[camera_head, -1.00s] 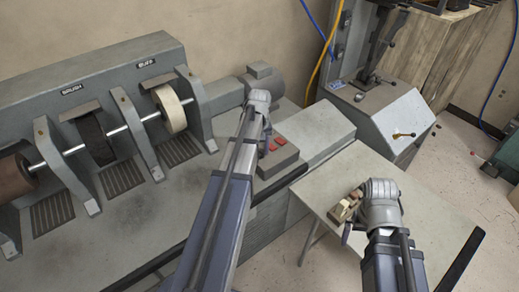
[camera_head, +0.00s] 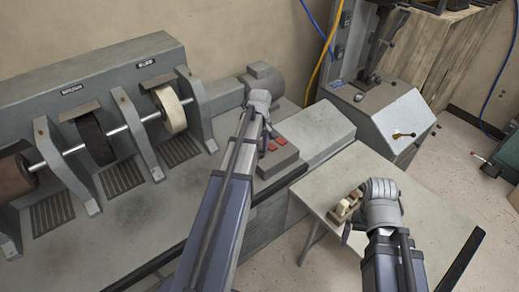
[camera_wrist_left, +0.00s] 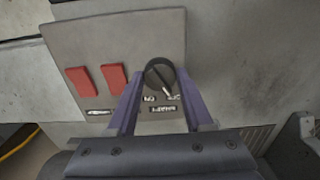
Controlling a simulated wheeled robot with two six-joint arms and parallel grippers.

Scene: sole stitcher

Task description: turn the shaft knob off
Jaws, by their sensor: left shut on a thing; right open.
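The black round shaft knob (camera_wrist_left: 160,75) is on a grey control panel (camera_wrist_left: 120,45) in the left wrist view. Its white pointer line runs to the lower right, towards the right one of two small upside-down labels. A SHAFT plate lies below them. My left gripper (camera_wrist_left: 159,82) is shut on the knob, one finger on each side. In the head view my left gripper (camera_head: 266,118) reaches the panel and hides the knob. My right gripper (camera_head: 350,210) is open over the side table, beside a small beige and red object (camera_head: 347,203).
Two red switches (camera_wrist_left: 97,80) sit left of the knob. In the head view, the bench with brush and buff wheels (camera_head: 171,110) is at the left. A grey machine (camera_head: 385,115) stands behind the side table (camera_head: 435,220).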

